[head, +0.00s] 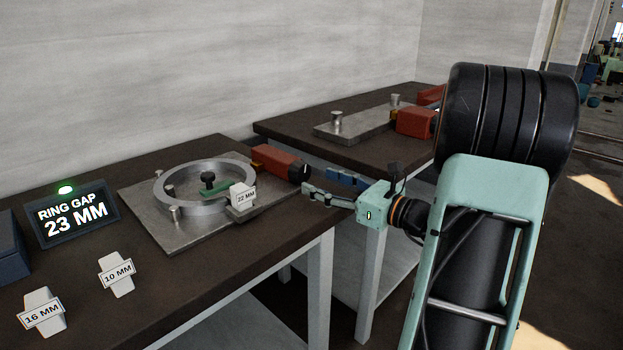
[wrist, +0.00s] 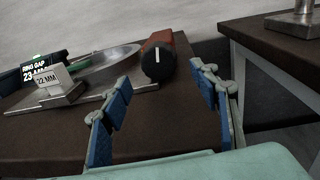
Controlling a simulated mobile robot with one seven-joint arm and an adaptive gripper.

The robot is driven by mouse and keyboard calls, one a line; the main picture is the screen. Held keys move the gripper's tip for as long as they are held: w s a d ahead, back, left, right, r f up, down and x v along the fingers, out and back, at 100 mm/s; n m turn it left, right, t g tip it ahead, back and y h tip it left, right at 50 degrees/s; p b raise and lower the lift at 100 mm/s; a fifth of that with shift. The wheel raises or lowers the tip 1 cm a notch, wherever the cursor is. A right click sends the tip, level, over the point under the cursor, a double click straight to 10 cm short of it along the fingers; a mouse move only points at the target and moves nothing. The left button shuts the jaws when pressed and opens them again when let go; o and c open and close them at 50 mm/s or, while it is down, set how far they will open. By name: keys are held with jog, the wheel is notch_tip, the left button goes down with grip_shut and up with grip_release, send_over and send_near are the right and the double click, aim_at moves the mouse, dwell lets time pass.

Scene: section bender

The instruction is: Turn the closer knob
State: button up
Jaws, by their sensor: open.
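The closer knob (head: 305,172) is black and round, on the end of a red housing (head: 277,161) at the right of the near bench's plate. In the wrist view the knob (wrist: 158,61) faces me, with a white line on its face standing nearly upright. My gripper (head: 318,187) is open and empty, just right of the knob in the head view. In the wrist view my gripper (wrist: 162,88) has its blue-padded fingers spread on either side below the knob, apart from it.
A metal ring (head: 162,187) lies on the steel plate with a 22 MM block (head: 242,197) at its edge. A display (head: 72,212) reads RING GAP 23 MM under a green light. Blocks marked 10 MM (head: 117,275) and 16 MM (head: 42,312) stand nearby. A second bench (head: 290,128) has another red housing (head: 413,122).

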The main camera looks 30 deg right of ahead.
jog(key=v, duration=0.7)
jog(key=shift+s+d, duration=0.1)
jog(key=shift+s, duration=0.1)
